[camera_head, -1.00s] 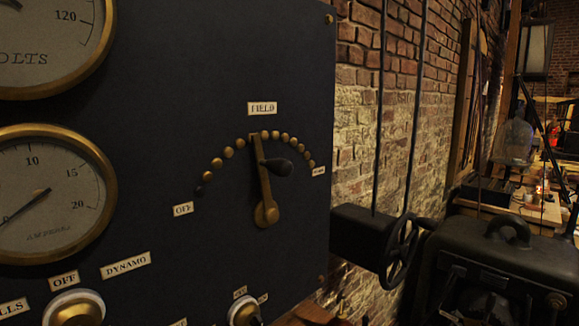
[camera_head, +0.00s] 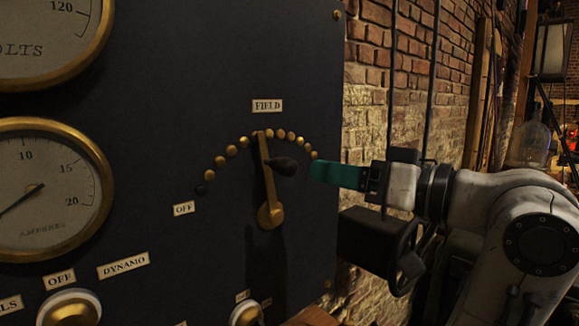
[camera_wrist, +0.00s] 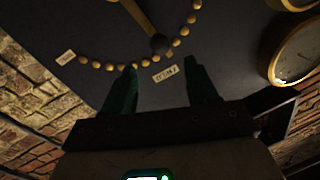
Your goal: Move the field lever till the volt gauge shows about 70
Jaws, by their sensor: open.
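The field lever (camera_head: 268,185) is a brass arm on the dark panel, pointing nearly straight up, slightly left, within an arc of brass studs, with a dark knob (camera_head: 284,166). My gripper (camera_head: 316,170), with green fingers, is just right of the knob and appears apart from it. In the wrist view my gripper (camera_wrist: 162,66) is open, and the lever's knob (camera_wrist: 160,44) appears beyond the gap between the fingertips. The volt gauge (camera_head: 45,35) is cut off at the top left and its needle is out of view. In the wrist view the gauge (camera_wrist: 300,58) is too small to read.
The FIELD label (camera_head: 267,106) is above the arc and the OFF label (camera_head: 184,209) at its left end. An ampere gauge (camera_head: 45,185) is at left. Below are two round switches (camera_head: 70,308) (camera_head: 246,313).

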